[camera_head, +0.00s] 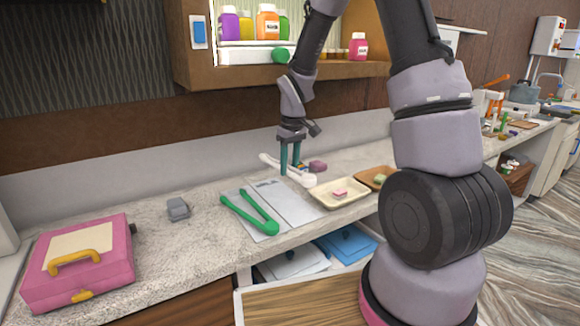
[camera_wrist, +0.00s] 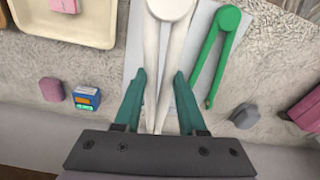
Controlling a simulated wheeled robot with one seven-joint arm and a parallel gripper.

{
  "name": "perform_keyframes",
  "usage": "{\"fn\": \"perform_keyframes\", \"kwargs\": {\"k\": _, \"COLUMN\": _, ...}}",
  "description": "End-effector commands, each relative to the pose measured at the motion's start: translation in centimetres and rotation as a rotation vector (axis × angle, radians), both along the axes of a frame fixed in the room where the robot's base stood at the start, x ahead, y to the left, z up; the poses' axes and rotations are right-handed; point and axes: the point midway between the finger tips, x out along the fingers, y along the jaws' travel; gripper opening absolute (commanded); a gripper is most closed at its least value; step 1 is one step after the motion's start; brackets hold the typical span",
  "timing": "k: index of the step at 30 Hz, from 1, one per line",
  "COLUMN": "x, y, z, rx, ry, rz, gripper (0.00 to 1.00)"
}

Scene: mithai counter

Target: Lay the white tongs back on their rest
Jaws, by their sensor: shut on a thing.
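The white tongs (camera_head: 296,178) are held between the teal fingers of my gripper (camera_head: 290,168), above the counter near its back. In the wrist view, the white tongs (camera_wrist: 168,50) run up the middle, hinge end at the top, with their arms between the fingers of my gripper (camera_wrist: 160,76). Below them lies a flat light grey mat (camera_head: 293,207). Green tongs (camera_head: 252,212) lie on its left part in the head view, and they also show in the wrist view (camera_wrist: 218,52). I cannot tell for sure which piece is the rest.
A cream tray (camera_head: 336,206) with a pink block stands right of the mat, with another tray beyond. A small grey object (camera_head: 178,209) and a pink case (camera_head: 80,270) stand left. A wooden shelf (camera_head: 235,76) with jars hangs above. An open drawer (camera_head: 300,300) is below.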

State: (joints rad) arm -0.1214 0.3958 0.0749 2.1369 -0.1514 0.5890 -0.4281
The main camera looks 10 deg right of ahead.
Motion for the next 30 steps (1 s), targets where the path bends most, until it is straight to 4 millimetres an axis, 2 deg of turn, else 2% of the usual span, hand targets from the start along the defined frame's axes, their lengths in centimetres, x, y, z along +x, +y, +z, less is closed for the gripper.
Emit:
{"fn": "perform_keyframes", "kwargs": {"k": 8, "x": -0.1, "y": 0.0, "z": -1.6, "rx": 0.0, "ry": 0.001, "rz": 0.0, "gripper": 0.0}}
{"fn": "perform_keyframes", "kwargs": {"k": 30, "x": -0.1, "y": 0.0, "z": -10.1, "rx": 0.0, "ry": 0.001, "rz": 0.001, "gripper": 0.0}}
